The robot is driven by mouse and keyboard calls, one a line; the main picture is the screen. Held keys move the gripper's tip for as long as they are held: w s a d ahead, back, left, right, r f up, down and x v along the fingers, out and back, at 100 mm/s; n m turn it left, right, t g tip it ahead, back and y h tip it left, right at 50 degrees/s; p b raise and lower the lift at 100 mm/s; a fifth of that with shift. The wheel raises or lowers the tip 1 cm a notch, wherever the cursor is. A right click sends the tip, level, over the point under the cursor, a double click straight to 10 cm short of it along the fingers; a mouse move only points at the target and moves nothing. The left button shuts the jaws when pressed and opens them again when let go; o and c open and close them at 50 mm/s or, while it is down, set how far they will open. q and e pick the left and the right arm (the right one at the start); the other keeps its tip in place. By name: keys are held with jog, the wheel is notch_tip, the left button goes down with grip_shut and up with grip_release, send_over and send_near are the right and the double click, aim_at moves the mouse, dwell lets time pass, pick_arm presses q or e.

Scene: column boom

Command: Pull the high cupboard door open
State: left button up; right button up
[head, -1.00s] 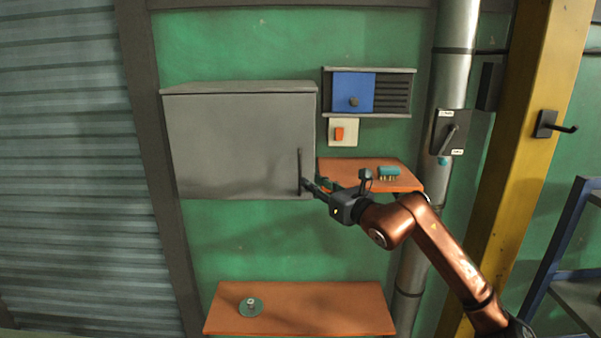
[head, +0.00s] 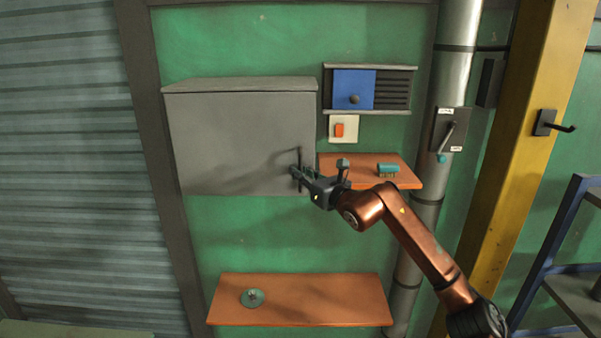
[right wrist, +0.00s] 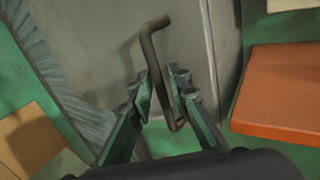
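The high cupboard (head: 235,135) is a grey box on the green wall, and its door looks shut in the head view. Its dark upright bar handle (head: 298,157) is near the door's lower right corner. My right gripper (head: 298,172) is at the handle, with its fingers reaching to the bar's lower part. In the right wrist view the bent handle (right wrist: 159,75) runs between the two green fingers of the right gripper (right wrist: 161,85). Small gaps seem to show on both sides, so the fingers look open around it. My left gripper is not in view.
An orange shelf (head: 345,172) with a teal block (head: 388,169) is just right of the cupboard. A blue-fronted box (head: 353,89) and an orange switch (head: 339,130) are above it. A lower orange shelf (head: 325,300) holds a round green item (head: 252,298).

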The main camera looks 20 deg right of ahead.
grip_shut()
dwell(0.4)
